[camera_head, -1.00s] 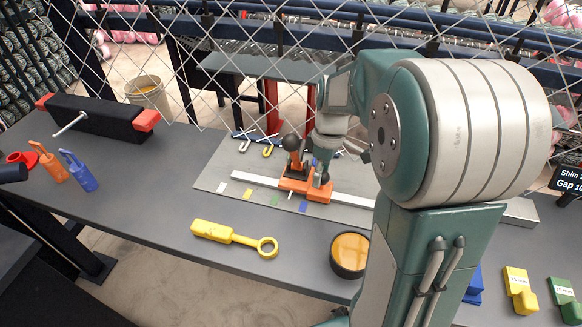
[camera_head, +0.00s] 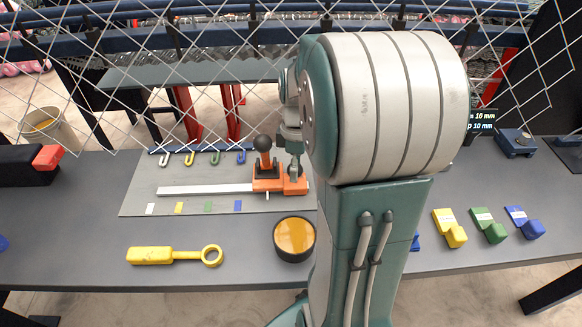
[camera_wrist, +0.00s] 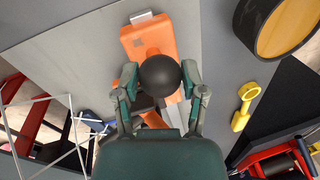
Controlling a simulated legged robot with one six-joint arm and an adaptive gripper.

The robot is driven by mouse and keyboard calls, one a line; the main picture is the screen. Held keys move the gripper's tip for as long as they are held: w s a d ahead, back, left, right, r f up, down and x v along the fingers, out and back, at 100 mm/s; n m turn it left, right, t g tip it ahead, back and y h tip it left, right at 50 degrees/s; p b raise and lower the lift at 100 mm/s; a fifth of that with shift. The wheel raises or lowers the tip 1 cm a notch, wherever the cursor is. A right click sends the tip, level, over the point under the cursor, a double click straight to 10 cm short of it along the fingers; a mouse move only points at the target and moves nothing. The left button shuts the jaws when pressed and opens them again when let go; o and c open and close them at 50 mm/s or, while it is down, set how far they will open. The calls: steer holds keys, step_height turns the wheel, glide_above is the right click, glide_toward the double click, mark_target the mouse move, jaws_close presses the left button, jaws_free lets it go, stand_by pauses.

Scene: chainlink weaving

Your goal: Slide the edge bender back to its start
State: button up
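The edge bender (camera_head: 268,184) is an orange carriage on a pale rail (camera_head: 205,190), which lies on a grey plate (camera_head: 140,200). A tall lever with a black ball (camera_head: 263,142) stands on its left part. My gripper (camera_head: 296,176) is over the carriage's right part, just right of that lever. In the wrist view, my gripper's fingers (camera_wrist: 160,80) flank a dark round knob (camera_wrist: 160,74) and appear to touch it on both sides. The orange body (camera_wrist: 148,40) shows beyond the knob. My arm hides the plate's right end in the head view.
White, yellow, green and blue marks lie in front of the rail, with several coloured hooks (camera_head: 190,158) behind it. A yellow ring-ended tool (camera_head: 175,256) and a round amber-topped tin (camera_head: 294,238) lie in front. Chainlink mesh (camera_head: 90,80) hangs behind. Coloured shims (camera_head: 487,226) sit at right.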

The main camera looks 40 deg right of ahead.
steer(key=o, duration=0.3)
steer(key=shift+s+d, duration=0.2)
steer(key=shift+o, duration=0.2)
steer(key=shift+d, duration=0.15)
steer(key=shift+w, duration=0.1)
steer(key=shift+w+r, duration=0.1)
steer(key=shift+r, duration=0.35)
step_height(320, 180, up, 11)
steer(key=w+d, duration=0.1)
steer(key=shift+w+d+f, duration=0.15)
steer(key=shift+w+d, duration=0.05)
steer(key=shift+d, duration=0.15)
steer(key=shift+s, duration=0.1)
